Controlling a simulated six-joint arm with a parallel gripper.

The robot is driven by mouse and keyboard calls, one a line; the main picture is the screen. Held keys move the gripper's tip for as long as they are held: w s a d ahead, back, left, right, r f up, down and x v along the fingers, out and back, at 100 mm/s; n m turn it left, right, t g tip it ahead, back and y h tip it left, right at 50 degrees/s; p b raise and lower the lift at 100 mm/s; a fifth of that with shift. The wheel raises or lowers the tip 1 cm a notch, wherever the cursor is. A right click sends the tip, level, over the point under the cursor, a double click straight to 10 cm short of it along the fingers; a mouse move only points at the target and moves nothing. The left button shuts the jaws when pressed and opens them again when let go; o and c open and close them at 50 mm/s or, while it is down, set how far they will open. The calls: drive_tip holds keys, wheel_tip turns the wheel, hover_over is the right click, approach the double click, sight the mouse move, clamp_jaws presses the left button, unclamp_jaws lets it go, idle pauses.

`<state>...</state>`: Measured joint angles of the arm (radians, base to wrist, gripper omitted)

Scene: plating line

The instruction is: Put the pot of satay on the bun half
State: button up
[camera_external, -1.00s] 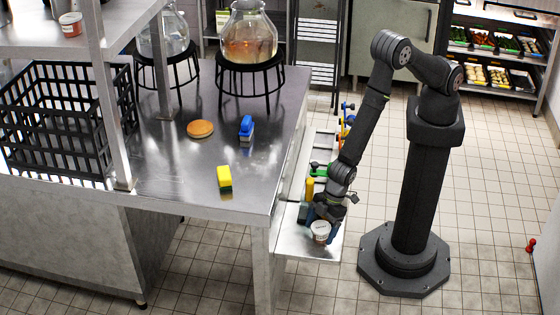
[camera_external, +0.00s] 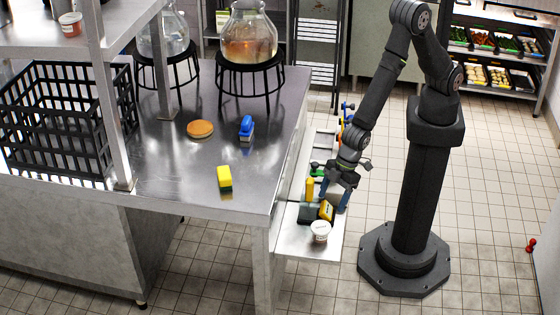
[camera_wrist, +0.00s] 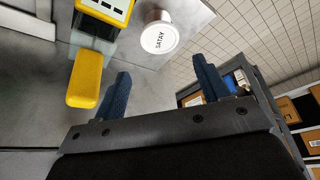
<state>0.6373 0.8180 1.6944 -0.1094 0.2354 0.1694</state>
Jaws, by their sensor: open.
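The pot of satay (camera_external: 320,232) is a small white tub standing upright on the low side shelf. Its lid, lettered SATAY, faces the camera in the wrist view (camera_wrist: 159,36). My gripper (camera_external: 335,198) is above the shelf, a little behind the pot and apart from it. Its two blue fingers are spread with nothing between them in the wrist view (camera_wrist: 163,78). The bun half (camera_external: 201,129) is a round, orange-brown disc lying flat on the steel table, with nothing on it.
Yellow-and-black items (camera_external: 326,210) stand beside the pot. On the steel table (camera_external: 180,185) are a yellow sponge (camera_external: 224,178), a blue-handled brush (camera_external: 246,128), a black crate (camera_external: 60,120) and glass flasks (camera_external: 249,35) on stands. A shelf post (camera_external: 112,110) rises left of the bun.

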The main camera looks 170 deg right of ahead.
idle(0.4)
drive_tip(key=w+a+r+m+t+h, duration=0.1)
drive_tip(key=w+a+m+t, duration=0.15)
drive_tip(key=w+a, duration=0.35)
drive_tip(key=m+g+h, duration=0.4)
drive_tip(key=m+h, duration=0.1)
approach(322, 227)
drive_tip(key=x, duration=0.6)
drive_tip(key=shift+s, duration=0.2)
drive_tip(key=shift+x, duration=3.25)
drive_tip(key=shift+r, duration=0.1)
drive_tip(key=shift+c, duration=0.5)
